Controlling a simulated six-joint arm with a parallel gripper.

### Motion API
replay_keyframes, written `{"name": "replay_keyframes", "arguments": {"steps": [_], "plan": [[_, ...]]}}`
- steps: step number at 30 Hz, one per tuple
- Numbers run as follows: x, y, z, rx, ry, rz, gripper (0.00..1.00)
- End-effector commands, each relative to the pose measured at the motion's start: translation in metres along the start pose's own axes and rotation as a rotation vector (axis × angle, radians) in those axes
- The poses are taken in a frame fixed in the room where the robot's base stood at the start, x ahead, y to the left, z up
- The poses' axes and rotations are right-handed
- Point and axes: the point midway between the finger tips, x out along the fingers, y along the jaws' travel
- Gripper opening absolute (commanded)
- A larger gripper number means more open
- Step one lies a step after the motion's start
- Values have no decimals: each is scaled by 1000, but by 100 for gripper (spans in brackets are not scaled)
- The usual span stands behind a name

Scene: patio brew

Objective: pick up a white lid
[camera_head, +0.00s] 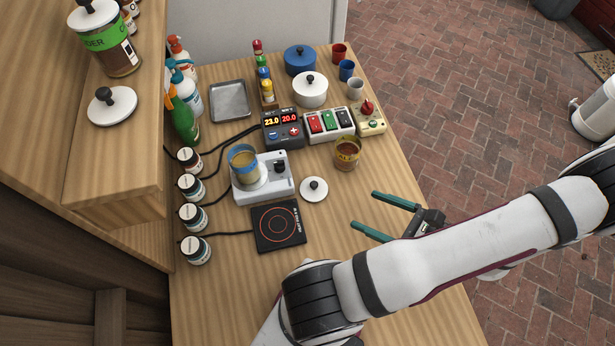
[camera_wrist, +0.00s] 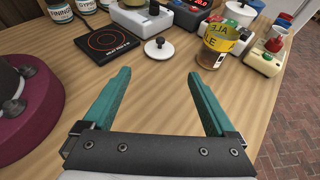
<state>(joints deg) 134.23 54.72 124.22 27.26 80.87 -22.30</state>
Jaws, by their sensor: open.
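A small white lid (camera_head: 314,189) with a black knob lies flat on the wooden table, right of the hotplate and in front of the stirrer base. It also shows in the wrist view (camera_wrist: 159,49), ahead of and between my fingers. A second white lid (camera_head: 112,105) with a black knob lies on the raised wooden shelf at left. A white pot at the back wears a white lid (camera_head: 310,79) too. My gripper (camera_head: 382,215) is open and empty, with green fingers, to the right of the small table lid and apart from it. In the wrist view my gripper (camera_wrist: 158,88) spans bare table.
A black hotplate (camera_head: 279,226), a white stirrer (camera_head: 264,178) with a blue-banded beaker, and a yellow-labelled jar (camera_head: 347,153) stand near the table lid. Switch boxes (camera_head: 329,124) stand behind. Several small jars (camera_head: 195,249) line the left edge. The front table is largely clear.

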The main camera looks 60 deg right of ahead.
Motion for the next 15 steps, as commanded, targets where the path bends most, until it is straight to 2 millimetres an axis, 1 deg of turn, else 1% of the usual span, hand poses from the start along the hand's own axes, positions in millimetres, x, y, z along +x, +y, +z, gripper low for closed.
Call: {"name": "replay_keyframes", "arguments": {"steps": [3,6,9,13,15], "plan": [[36,2,1,2,-2,12,92],[64,3,1,1,0,14,92],[83,2,1,0,1,12,92],[99,2,2,-2,2,12,92],[114,2,3,-1,2,14,92]]}}
